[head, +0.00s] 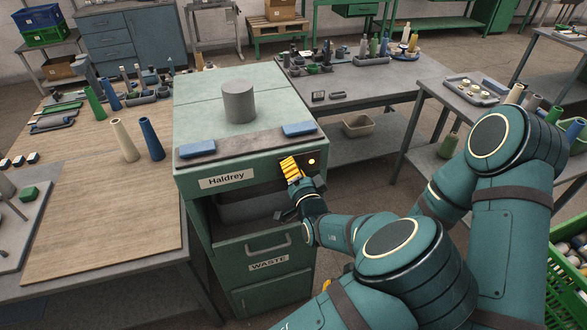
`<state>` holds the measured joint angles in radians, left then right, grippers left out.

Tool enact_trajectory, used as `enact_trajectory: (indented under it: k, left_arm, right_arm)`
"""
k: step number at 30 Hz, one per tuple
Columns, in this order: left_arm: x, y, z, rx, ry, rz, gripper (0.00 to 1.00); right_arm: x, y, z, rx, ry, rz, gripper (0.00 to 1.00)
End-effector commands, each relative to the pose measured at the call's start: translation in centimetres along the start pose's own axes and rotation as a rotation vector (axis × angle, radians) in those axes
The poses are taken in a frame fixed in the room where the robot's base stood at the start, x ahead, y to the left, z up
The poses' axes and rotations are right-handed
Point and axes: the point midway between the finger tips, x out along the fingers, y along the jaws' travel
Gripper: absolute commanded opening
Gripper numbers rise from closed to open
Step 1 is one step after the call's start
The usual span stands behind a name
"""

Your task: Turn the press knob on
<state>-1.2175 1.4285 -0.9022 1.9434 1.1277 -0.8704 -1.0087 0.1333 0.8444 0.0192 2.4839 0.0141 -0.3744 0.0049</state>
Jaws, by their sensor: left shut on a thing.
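The press is a green cabinet labelled Haldrey (226,181), with a grey cylinder (239,101) on top. A dark control panel (318,173) sits on its upper right front, with a small glowing light (312,161). My left gripper (296,178) is at this panel, left of the light, and is shut. A yellow ridged piece (289,166) shows at its fingertips. The press knob is hidden at the gripper, so its turned position cannot be told. My right gripper is not in view.
Two blue pads (299,129) lie on the press's front ledge. A WASTE drawer (268,263) is below. A wooden worktop (90,210) with cones stands on the left. Tables with cones and a green crate (567,262) are on the right.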

Motion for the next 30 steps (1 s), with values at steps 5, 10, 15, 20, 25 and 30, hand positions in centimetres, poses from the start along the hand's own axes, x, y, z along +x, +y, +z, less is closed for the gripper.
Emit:
enact_trajectory:
  k: [5, 10, 15, 20, 25, 30]
  left_arm:
    - [0.1, -0.2, -0.1, 0.009, 0.002, -0.006, 0.01]
    - [0.1, -0.2, -0.1, 0.009, 0.003, -0.006, 0.01]
    - [0.1, -0.2, -0.1, 0.008, 0.003, -0.006, 0.57]
    - [0.1, -0.1, -0.1, 0.008, 0.002, -0.004, 0.71]
    - [0.0, -0.1, -0.1, 0.009, 0.001, -0.002, 0.71]
    - [-1.2, -0.1, -0.2, 0.008, 0.003, -0.001, 0.71]
  right_arm:
    - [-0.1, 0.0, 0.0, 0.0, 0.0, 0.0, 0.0]
    - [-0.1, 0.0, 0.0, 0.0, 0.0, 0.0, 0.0]
    - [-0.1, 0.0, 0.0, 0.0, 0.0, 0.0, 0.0]
    - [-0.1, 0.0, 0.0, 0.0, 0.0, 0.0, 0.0]
    - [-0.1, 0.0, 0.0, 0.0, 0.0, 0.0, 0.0]
    - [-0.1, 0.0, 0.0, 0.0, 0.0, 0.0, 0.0]
